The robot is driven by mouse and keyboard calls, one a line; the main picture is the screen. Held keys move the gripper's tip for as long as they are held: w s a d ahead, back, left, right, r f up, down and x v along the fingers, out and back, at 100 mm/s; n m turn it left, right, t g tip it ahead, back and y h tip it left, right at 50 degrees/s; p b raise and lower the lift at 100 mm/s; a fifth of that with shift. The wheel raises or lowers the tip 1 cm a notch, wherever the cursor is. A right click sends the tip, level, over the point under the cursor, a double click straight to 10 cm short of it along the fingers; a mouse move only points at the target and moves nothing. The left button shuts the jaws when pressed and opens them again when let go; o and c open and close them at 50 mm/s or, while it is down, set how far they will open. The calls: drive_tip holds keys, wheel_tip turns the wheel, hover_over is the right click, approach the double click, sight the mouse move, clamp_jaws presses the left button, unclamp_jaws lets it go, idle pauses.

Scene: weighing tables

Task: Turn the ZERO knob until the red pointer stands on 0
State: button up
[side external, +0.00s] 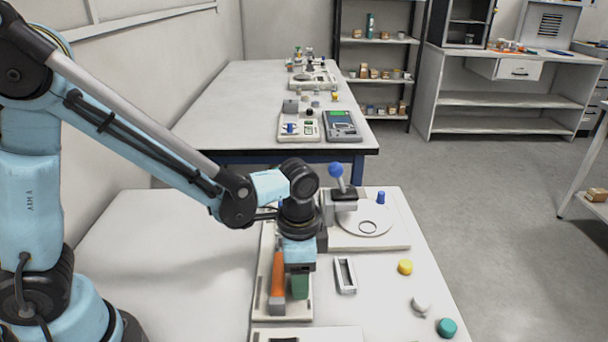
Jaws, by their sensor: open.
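My gripper (297,268) points down over a long pale panel (262,300) on the near table, and it is open. An orange piece (278,272) and a green piece (300,286) show just below and beside it. I cannot tell whether they touch the gripper or belong to the panel. My wrist and gripper hide the panel's far part. No ZERO knob, red pointer or scale marks can be made out in this view. A second pale device (300,334) is cut off by the bottom edge.
Right of the gripper are a white base (398,240) with a round plate and blue-topped lever (336,171), a slotted grey block (346,275), and yellow (405,267), white (421,304) and teal (447,327) pieces. The table's left (160,250) is bare.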

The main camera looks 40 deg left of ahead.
drive_tip(key=shift+f, duration=0.25)
drive_tip(key=c, duration=1.1)
drive_tip(key=shift+o, duration=0.2)
drive_tip(key=shift+m, duration=1.4)
drive_tip(key=o, duration=1.1)
drive_tip(key=shift+c, duration=0.2)
drive_tip(key=shift+r, duration=0.1)
wheel_tip(320, 180, up, 12)
